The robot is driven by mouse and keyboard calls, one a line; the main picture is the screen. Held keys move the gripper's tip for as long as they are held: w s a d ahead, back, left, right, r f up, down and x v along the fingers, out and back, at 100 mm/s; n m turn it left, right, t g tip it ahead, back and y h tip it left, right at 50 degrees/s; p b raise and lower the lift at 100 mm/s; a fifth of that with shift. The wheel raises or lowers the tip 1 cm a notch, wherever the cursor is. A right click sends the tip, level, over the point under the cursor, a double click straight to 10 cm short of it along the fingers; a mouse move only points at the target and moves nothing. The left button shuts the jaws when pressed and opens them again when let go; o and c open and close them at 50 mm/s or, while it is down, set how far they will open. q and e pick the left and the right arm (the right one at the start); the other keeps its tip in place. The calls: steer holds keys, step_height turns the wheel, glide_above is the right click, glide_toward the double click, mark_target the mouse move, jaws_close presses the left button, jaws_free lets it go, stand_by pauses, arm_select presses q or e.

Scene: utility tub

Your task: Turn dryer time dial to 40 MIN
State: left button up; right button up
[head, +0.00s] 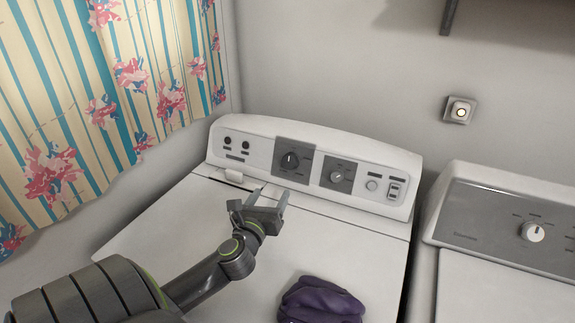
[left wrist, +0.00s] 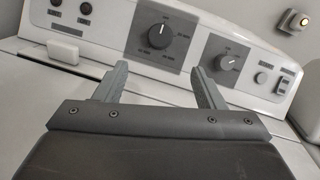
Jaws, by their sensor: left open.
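The dryer's control panel (head: 262,160) is white and stands at the back of the machine. On it, a black dial (head: 290,160) sits on a grey square; this larger dial also shows in the left wrist view (left wrist: 158,36), its white mark pointing up and labels around it too small to read surely. A second dial (head: 337,176) on a grey square is to its right, also in the left wrist view (left wrist: 226,62). My left gripper (head: 268,196) is open and empty, in front of and below the larger dial, apart from it. My right gripper is not in view.
A purple cloth (head: 320,300) lies on the dryer top. Another machine with a white knob (head: 533,232) stands at the right. A striped floral curtain (head: 110,85) hangs at the left. A wall button (head: 460,111) is above the panel.

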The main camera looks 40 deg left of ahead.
mark_target(289, 163)
arm_select(q)
steer(key=p+x, duration=0.1)
steer(key=x, duration=1.4)
steer(key=shift+f, duration=0.1)
steer(key=c, duration=1)
steer(key=shift+o, duration=0.2)
steer(key=shift+m, duration=0.3)
